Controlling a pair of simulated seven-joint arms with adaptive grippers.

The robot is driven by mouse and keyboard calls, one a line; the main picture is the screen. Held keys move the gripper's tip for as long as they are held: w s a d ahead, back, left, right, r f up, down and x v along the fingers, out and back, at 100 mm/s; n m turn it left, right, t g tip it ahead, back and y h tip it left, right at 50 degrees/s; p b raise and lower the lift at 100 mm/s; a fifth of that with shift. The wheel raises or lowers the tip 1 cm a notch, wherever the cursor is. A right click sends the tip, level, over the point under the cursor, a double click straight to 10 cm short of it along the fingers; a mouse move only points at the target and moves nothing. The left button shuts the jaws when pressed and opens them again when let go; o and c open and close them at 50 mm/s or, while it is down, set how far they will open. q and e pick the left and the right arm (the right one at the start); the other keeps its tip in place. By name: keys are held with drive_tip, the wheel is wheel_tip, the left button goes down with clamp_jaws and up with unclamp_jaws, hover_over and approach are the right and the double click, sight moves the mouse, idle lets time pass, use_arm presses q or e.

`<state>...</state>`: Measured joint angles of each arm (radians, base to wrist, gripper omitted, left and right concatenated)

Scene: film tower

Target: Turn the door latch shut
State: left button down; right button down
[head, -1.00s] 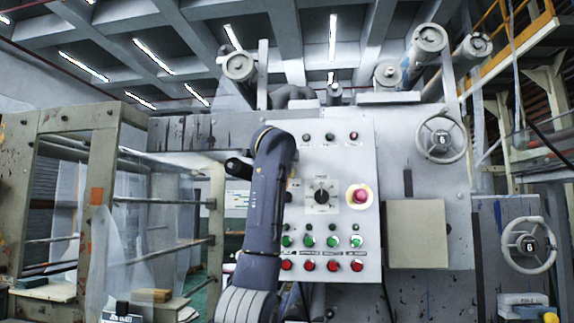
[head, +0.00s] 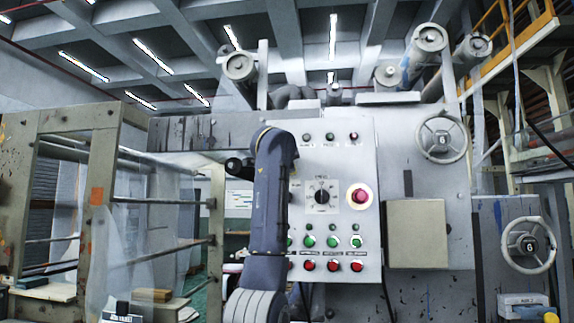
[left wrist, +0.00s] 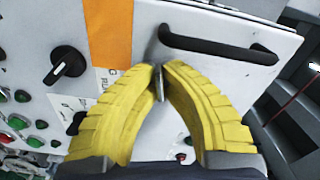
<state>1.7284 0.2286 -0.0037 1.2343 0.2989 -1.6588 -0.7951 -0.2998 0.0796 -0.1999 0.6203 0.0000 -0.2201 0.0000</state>
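The door latch (left wrist: 160,84) is a small thin metal tab, seen nearly edge-on on a light grey panel in the left wrist view. The yellow fingers of my left gripper (left wrist: 160,70) are drawn together with the tab between them near the tips; their contact with it is partly hidden. A black bar handle (left wrist: 215,47) is fixed to the same panel, just beyond the fingertips. In the head view my left arm stands in front of the control cabinet's left side, and its gripper is hidden. My right gripper is not in view.
The control panel (head: 357,248) carries green and red buttons, a dial (head: 322,196) and a red emergency stop (head: 360,196). An orange strip (left wrist: 110,30) lies left of the latch, near a black rotary knob (left wrist: 66,65). A beige frame (head: 102,190) stands left.

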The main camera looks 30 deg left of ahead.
use_arm(q)
drive_tip(key=n, duration=1.1)
drive_tip(key=shift+n, duration=1.8)
drive_tip(key=c, duration=1.5)
unclamp_jaws()
drive_tip(key=shift+c, duration=0.2)
drive_tip(key=v, duration=1.2)
